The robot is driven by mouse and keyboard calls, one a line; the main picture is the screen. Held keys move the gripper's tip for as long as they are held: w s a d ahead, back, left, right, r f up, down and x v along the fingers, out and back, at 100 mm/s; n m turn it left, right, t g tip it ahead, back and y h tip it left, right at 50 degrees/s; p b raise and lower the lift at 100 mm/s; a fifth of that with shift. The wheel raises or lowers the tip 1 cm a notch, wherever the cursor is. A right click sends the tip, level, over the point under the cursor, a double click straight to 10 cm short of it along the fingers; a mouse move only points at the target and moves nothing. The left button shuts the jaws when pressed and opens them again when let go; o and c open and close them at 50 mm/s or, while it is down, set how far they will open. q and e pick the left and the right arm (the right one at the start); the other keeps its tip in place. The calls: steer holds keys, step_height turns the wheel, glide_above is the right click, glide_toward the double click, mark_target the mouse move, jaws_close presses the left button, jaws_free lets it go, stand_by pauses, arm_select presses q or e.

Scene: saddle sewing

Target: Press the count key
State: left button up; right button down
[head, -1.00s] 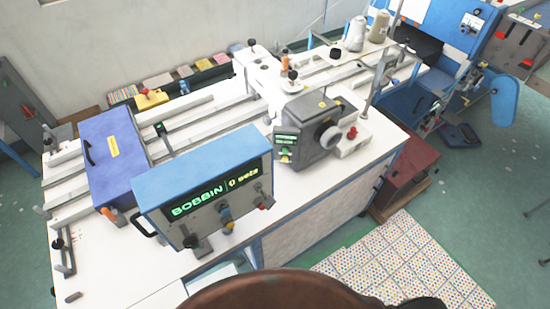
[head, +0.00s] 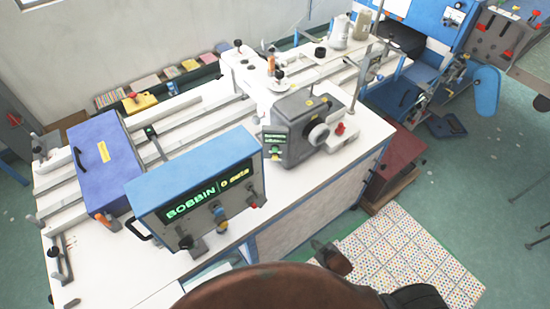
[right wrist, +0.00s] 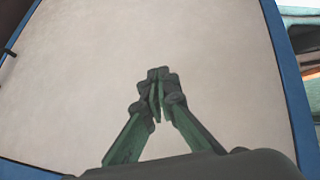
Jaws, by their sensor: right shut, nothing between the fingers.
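I cannot tell which control is the count key. My right gripper (head: 318,244) is low in front of the bench, apart from both panels. In the right wrist view its fingers (right wrist: 158,78) are shut and empty before a beige panel.
The beige front panel (right wrist: 110,60) with blue edges fills most of the right wrist view. A purple-blue box (head: 108,165) sits at the bench's left. A dark red cabinet (head: 396,163) stands at the bench's right end. Patterned matting (head: 410,255) covers the floor in front.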

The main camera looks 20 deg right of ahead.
mark_target(275, 157)
steer(key=w+a+r+t, duration=0.1)
steer(key=w+r, duration=0.1)
steer(key=r, duration=0.5)
steer(key=w+a+r+n+t, duration=0.1)
steer(key=w+a+r, duration=0.1)
steer(key=r, duration=0.6)
steer(key=w+a+r+n+t+y+p, duration=0.1)
steer(key=w+r, duration=0.3)
steer(key=r, duration=0.4)
steer(key=shift+w+a+r+t, duration=0.2)
steer(key=shift+a+t, duration=0.1)
steer(key=shift+a, duration=0.05)
steer(key=w+a+r+n+t+y, duration=0.1)
steer(key=a+r, duration=0.1)
steer(key=w+a+r+n+t+y, duration=0.1)
steer(key=r, duration=0.2)
steer(key=w+a+r+n+y, duration=0.1)
steer(key=w+a+r, duration=0.1)
steer(key=r, duration=0.1)
steer(key=shift+a+r+n+t, duration=0.1)
steer(key=shift+a+n+t, duration=0.25)
steer(key=shift+n+t, duration=0.05)
steer(key=a+r+n+t+y, duration=0.1)
steer(key=a+r+n+y, duration=0.2)
steer(key=a+r, duration=0.2)
steer(key=shift+w+r+n, duration=0.2)
steer(key=shift+w+n, duration=0.1)
steer(key=shift+w, duration=0.15)
